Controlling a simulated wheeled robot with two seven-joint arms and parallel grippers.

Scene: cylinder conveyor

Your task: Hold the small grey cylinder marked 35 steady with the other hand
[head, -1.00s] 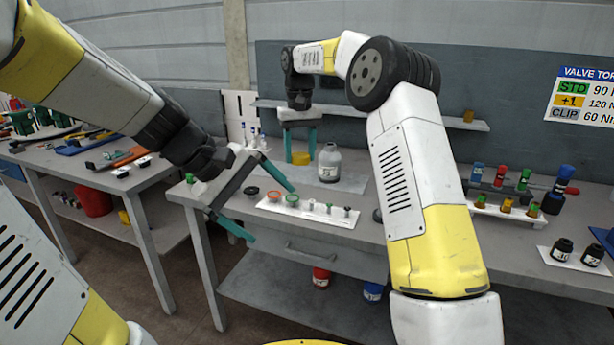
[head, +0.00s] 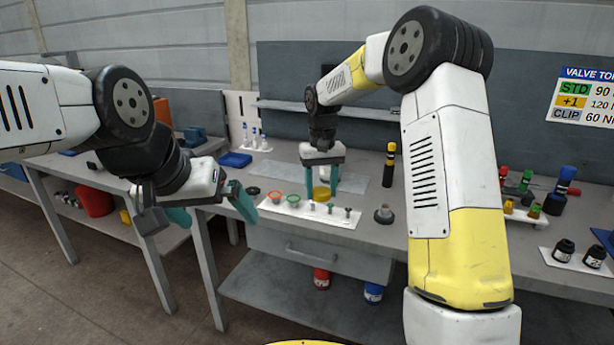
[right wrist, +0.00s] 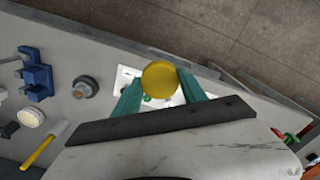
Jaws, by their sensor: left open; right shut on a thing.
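A white tray (head: 282,211) on the bench carries an orange ring (head: 275,197), a green ring (head: 294,199) and several small grey or dark cylinders (head: 330,208). Their marks are too small to read, so I cannot tell which is 35. My right gripper (head: 323,190) points down at the tray's back edge, shut on a yellow cylinder (head: 321,193). In the right wrist view the yellow round top (right wrist: 160,78) sits between the teal fingers and hides part of the tray (right wrist: 125,76). My left gripper (head: 217,220) is open and empty, left of the tray, by the bench's front left corner.
A blue tray (head: 235,159) and several small bottles (head: 254,138) are at the back left. Black jars (head: 563,249) stand far right.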

